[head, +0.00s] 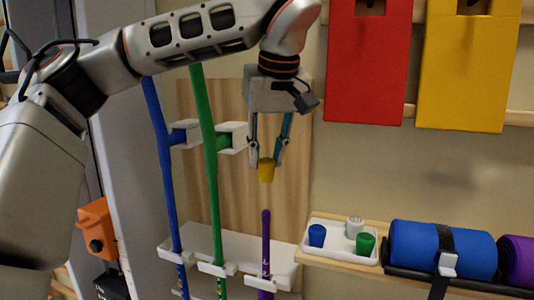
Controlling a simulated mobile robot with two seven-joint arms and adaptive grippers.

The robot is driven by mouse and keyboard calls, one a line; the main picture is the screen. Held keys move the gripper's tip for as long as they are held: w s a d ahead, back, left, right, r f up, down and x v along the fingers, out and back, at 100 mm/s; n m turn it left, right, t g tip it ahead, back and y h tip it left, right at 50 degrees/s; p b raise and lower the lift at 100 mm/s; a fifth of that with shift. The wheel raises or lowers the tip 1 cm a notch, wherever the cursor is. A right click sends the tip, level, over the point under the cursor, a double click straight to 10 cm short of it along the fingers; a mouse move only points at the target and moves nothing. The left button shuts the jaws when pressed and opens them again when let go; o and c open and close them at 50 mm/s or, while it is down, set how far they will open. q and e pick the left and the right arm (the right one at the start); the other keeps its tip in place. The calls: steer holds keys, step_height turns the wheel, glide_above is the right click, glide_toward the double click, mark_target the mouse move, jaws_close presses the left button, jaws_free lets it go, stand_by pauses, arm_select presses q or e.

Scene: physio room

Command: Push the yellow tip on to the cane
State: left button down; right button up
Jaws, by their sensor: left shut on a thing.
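My left gripper (268,160) comes down from above, shut on the yellow tip (266,172) with a finger on each side of it. The purple cane (266,238) stands upright in the right part of the white rack. Its top end is bare. The yellow tip is directly above that end in the picture, with a visible gap between them. Depth alignment is hard to tell. A blue cane (163,160) and a green cane (207,150) stand to the left. My right gripper is not in view.
The white rack (205,245) holds the canes against a wooden panel (240,200). A white tray (340,243) with blue, green and whitish tips is on the shelf at right, beside a blue roll (425,245). Red (367,70) and yellow boxes (465,75) hang above.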

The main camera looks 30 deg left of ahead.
arm_select(q)
glide_above(267, 212)
steer(key=shift+f, duration=3.05)
steer(key=shift+f+b, duration=0.4)
steer(key=shift+f, duration=1.65)
stand_by(0.4)
steer(key=c, duration=1.6)
jaws_free()
steer(key=shift+o, duration=0.2)
steer(key=o, duration=0.4)
steer(key=shift+r, duration=0.1)
steer(key=shift+r+p, duration=0.4)
steer(key=shift+r, duration=3.6)
